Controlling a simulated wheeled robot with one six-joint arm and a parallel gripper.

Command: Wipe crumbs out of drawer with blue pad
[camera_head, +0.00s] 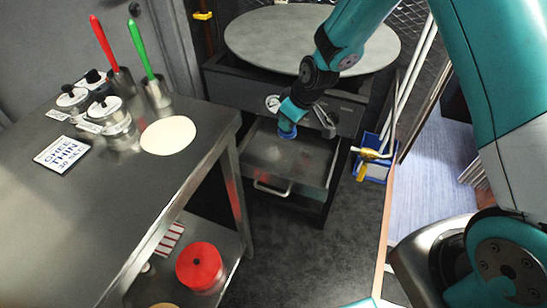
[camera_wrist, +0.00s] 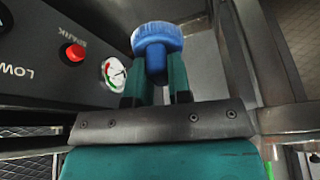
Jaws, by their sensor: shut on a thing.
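My gripper (camera_head: 289,121) is shut on the blue pad (camera_wrist: 157,40), which is round with a narrower stem between the fingers. The pad also shows in the head view (camera_head: 287,132). It hangs over the open drawer (camera_head: 262,157) near its back right part. I cannot tell whether the pad touches the drawer floor. The drawer is a grey metal tray with a front handle (camera_head: 272,188), pulled out from under the round griddle. I cannot make out separate crumbs on its floor. Part of the drawer's back is hidden behind my gripper.
The round griddle (camera_head: 300,35) stands above the drawer. A gauge (camera_wrist: 114,73) and red button (camera_wrist: 75,53) sit on the panel close to my gripper. A steel table (camera_head: 90,200) is at left.

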